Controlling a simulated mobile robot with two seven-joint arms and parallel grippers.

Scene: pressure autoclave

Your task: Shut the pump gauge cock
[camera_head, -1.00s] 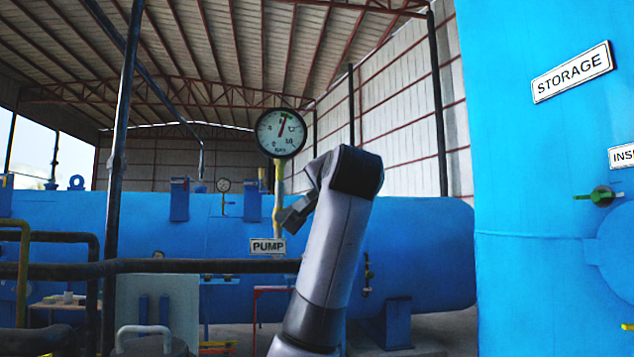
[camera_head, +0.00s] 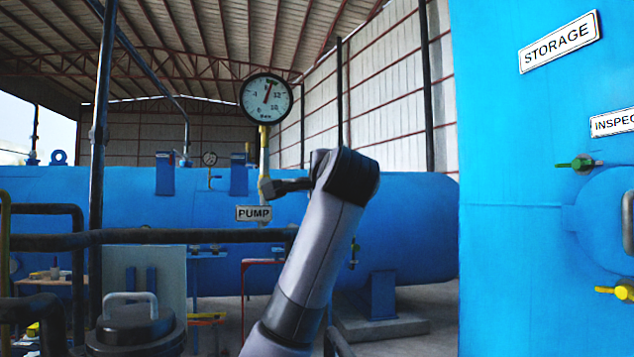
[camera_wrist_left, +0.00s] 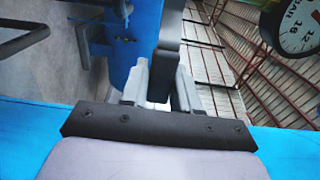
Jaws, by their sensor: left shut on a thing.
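The pump gauge (camera_head: 266,98) is a round white dial with a black rim, on a yellow pipe (camera_head: 264,150) above the PUMP sign (camera_head: 254,213). Its rim also shows at the top right of the left wrist view (camera_wrist_left: 296,28). My left gripper (camera_head: 270,187) reaches level to the pipe below the gauge, where the cock is mostly hidden by it. In the left wrist view my left gripper (camera_wrist_left: 162,85) has its fingers closed on either side of a dark bar (camera_wrist_left: 167,45), apparently the cock's handle. The handle's exact angle cannot be told. My right gripper is not in view.
A large blue tank (camera_head: 415,230) lies behind the gauge. A blue vessel (camera_head: 510,200) with a STORAGE sign (camera_head: 559,41), a green-handled valve (camera_head: 580,163) and a yellow handle (camera_head: 615,291) stands at right. A dark horizontal pipe (camera_head: 150,237) crosses at left.

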